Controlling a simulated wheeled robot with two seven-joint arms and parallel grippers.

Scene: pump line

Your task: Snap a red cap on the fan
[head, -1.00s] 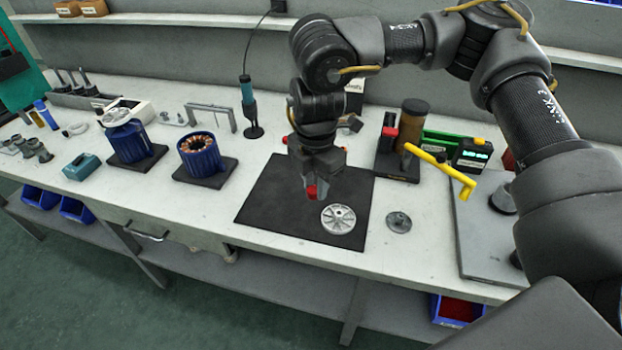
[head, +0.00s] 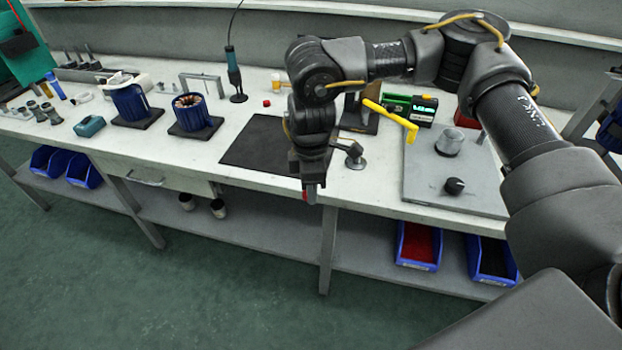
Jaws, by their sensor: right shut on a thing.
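My right gripper (head: 311,188) points down at the front edge of the workbench, by the right front of the black mat (head: 258,150). It is shut on a small red cap (head: 309,195), of which only a little shows between the fingers. The grey spoked fan does not show now; my right gripper and wrist cover the part of the mat where it lay. A small red piece (head: 267,102), perhaps another cap, stands on the bench behind the mat. My left gripper is out of view.
Blue motor housings (head: 193,115) stand left of the mat.

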